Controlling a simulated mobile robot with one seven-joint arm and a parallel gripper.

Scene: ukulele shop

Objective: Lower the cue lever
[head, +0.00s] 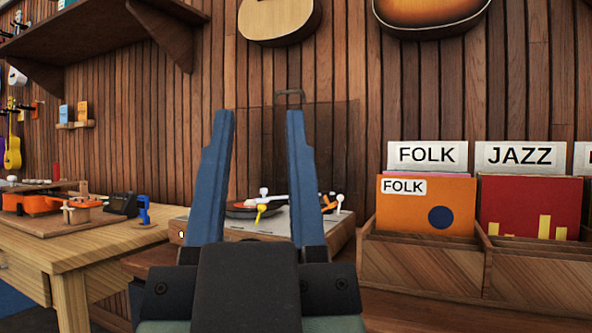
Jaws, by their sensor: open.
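A record player (318,232) with a light grey top and wooden sides stands behind my gripper. Its tinted clear lid (338,140) stands raised against the wall. Small knobbed parts show on the deck: a white one (264,192), a yellow one (262,209), an orange one (328,203) and another white one (340,198). I cannot tell which is the cue lever. My gripper (260,115) is open, pointing up in the picture, with its two blue fingers in front of the player and nothing between them. The fingers and palm hide part of the deck.
Wooden record bins (425,265) with FOLK and JAZZ cards stand close on the right. A wooden workbench (95,245) with an orange ukulele body (32,204) and a blue clamp-like tool (144,210) is on the left. Guitars hang on the slatted wall above.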

